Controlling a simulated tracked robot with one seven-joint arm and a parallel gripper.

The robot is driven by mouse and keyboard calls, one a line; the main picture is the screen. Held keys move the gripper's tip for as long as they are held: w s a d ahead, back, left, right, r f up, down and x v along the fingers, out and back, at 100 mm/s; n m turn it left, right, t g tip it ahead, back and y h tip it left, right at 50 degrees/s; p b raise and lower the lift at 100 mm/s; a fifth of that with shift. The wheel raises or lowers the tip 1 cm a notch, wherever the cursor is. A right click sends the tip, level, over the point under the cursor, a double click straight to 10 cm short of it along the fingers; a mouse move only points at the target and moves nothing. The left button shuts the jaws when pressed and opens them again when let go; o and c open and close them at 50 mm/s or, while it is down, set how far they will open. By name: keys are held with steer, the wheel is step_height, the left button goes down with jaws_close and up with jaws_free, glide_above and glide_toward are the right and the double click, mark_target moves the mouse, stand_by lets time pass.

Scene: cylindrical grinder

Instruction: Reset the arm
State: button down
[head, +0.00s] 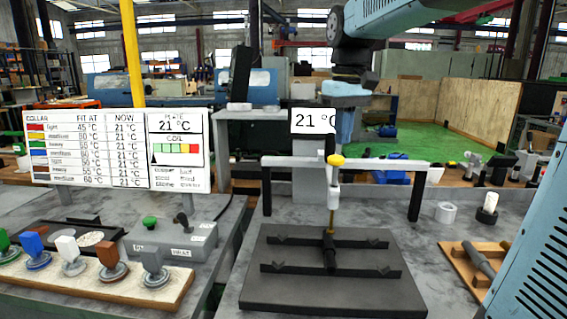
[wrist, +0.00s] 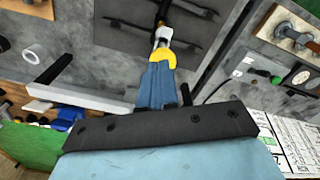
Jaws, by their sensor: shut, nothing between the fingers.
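My arm hangs in from the upper right of the head view. My gripper (head: 345,138) points down with its blue fingers together and nothing between them. The same shut gripper (wrist: 158,66) shows in the wrist view, above its dark mounting bar. A yellow knob (head: 336,160) on a white and brass upright probe stands just below the fingertips in the head view. In the wrist view the yellow knob (wrist: 168,46) lies just beyond the tips; whether they touch it I cannot tell.
A white crossbar frame (head: 385,164) spans a dark base plate (head: 290,293) with black rails. At left are a collar chart (head: 85,150), a grey control box (head: 170,243) and several colored handled pieces on a tray. A white ring (head: 446,213) and wooden board (head: 463,262) are at right.

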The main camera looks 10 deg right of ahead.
steer(key=s+d+f+m+t, duration=0.1)
steer(key=s+f+t, duration=0.1)
steer(key=s+f, duration=0.3)
steer(key=s+d+f+m+t, duration=0.2)
steer(key=s+f, duration=0.4)
steer(key=s, duration=0.6)
steer(key=shift+s+d+t, duration=0.15)
steer(key=shift+d+t, duration=0.05)
steer(key=shift+t, duration=0.4)
